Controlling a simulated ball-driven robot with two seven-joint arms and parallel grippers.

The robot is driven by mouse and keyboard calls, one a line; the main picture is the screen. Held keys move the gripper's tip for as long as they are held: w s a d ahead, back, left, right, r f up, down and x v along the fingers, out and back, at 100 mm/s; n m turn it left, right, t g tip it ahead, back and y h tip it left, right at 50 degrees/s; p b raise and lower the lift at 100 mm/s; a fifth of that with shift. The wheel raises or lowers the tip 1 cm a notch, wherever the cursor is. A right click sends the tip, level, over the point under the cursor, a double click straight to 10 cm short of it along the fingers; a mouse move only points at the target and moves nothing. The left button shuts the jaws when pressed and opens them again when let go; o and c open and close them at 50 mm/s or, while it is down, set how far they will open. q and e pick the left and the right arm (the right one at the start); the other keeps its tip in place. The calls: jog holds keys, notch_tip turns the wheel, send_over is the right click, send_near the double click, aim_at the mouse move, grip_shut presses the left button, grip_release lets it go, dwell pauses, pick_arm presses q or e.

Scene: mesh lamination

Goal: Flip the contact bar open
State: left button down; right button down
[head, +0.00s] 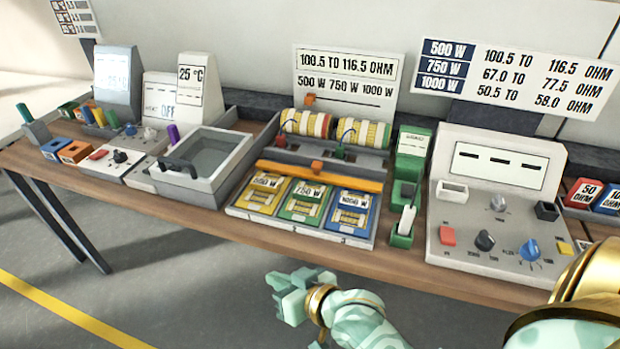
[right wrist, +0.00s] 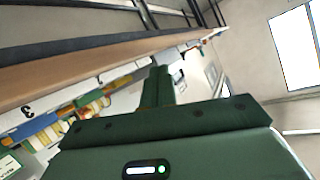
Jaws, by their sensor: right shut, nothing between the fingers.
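The contact bar is an orange bar (head: 345,180) with a small orange block (head: 316,166) at its middle. It lies across the back edge of the blue, green and yellow plates in the head view, in front of the coil rolls. My right gripper (head: 284,290) is in front of the table edge, below and apart from the bar, with its fingers together and empty. The right wrist view shows its dark green fingers (right wrist: 160,85) closed. My left gripper is in neither view.
Two wire rolls (head: 310,122) stand behind the bar. A grey basin (head: 205,158) is to the left. A green holder with a white tool (head: 402,228) and a meter box (head: 495,205) are to the right. The space before the table (head: 150,215) is open.

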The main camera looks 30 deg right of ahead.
jog(key=w+d+r+m+t+h, duration=0.25)
jog(key=w+r+m+t, duration=0.35)
jog(key=m, duration=0.4)
jog(key=w+d+r+m+t+h, duration=0.1)
jog(key=w+r+m+t+h, duration=0.3)
jog(key=r+m, duration=0.6)
jog(key=w+d+f+m+g+h, duration=0.1)
jog(key=f+m+g, duration=0.3)
jog(key=m, duration=0.4)
jog(key=w+d+f+m+g+h, duration=0.1)
jog(key=d+f+m+g+h, duration=0.3)
jog(key=m, duration=0.5)
jog(key=w+d+f+m+g+h, duration=0.2)
jog(key=d+f+m+g+h, duration=0.1)
jog(key=m, duration=0.6)
jog(key=shift+w+d+f+g+h, duration=0.15)
jog(key=shift+f+g, duration=0.1)
jog(key=shift+g, duration=0.35)
jog(key=shift+s+d+f+g+h, duration=0.1)
jog(key=shift+f+g, duration=0.15)
jog(key=shift+g, duration=0.35)
